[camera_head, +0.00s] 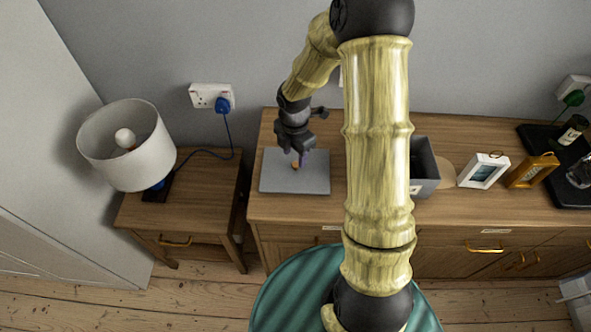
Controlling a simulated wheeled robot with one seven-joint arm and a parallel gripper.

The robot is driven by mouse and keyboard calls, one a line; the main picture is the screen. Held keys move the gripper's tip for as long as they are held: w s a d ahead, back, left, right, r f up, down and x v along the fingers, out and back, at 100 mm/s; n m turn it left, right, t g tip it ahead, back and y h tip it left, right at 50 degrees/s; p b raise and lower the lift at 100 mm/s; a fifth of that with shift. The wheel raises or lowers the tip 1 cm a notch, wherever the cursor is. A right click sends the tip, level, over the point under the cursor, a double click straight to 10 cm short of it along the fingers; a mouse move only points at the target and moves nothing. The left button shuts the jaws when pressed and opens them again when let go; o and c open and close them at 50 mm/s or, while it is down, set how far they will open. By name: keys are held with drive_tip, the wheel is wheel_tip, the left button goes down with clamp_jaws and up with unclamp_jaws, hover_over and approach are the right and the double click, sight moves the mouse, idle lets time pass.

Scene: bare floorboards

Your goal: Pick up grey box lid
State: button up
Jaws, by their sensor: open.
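The grey box lid (312,180) lies flat on the left end of the wooden sideboard. It looks like a thin grey rectangle. A small orange and purple spot shows on or just above its middle, under my gripper; I cannot tell what it is. My gripper (297,156) is open and points down over the lid's back middle part. I cannot tell whether its fingertips touch the lid. A grey open box (424,168) stands to the right on the sideboard, partly hidden behind my arm.
The sideboard (462,217) also bears a white photo frame (483,171), an orange-brown frame (532,171) and a black tray (537,136) with a bottle (573,130). A lower side table (206,192) with a lamp (127,145) stands left. My arm hides the sideboard's middle.

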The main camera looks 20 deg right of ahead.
sight(296, 164)
drive_tip(key=f, duration=0.4)
drive_tip(key=shift+w+d+f, duration=0.15)
drive_tip(key=shift+w+f, duration=0.05)
drive_tip(key=shift+f, duration=0.05)
clamp_jaws()
drive_tip(key=shift+r, duration=0.1)
wheel_tip(296, 164, up, 10)
idle(0.6)
drive_tip(key=shift+w, duration=0.1)
idle(0.5)
